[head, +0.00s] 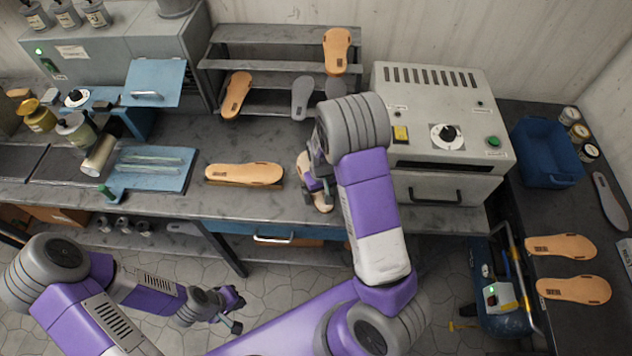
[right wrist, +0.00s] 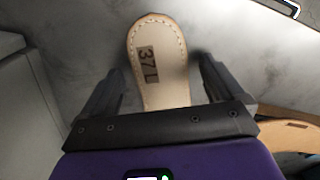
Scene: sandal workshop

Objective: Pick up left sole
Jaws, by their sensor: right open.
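A tan sole (right wrist: 165,72) with a stitched edge and the mark "37 L" lies on the grey bench in the right wrist view. In the head view the ends of this sole (head: 304,160) show beside and below my right gripper (head: 319,188). My right gripper is open above the sole, with one finger on each side of it in the right wrist view (right wrist: 160,85). I see no clear contact. The sole's near end is hidden behind the gripper's body. My left gripper (head: 236,312) looks open and empty, low in front of the bench.
Another tan sole (head: 244,173) lies on the bench just to the left. A rack (head: 265,65) with several soles stands behind. A grey oven-like machine (head: 437,125) stands close on the right, and a blue bin (head: 548,178) beyond it. Two tan soles (head: 573,290) lie on the right-hand bench.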

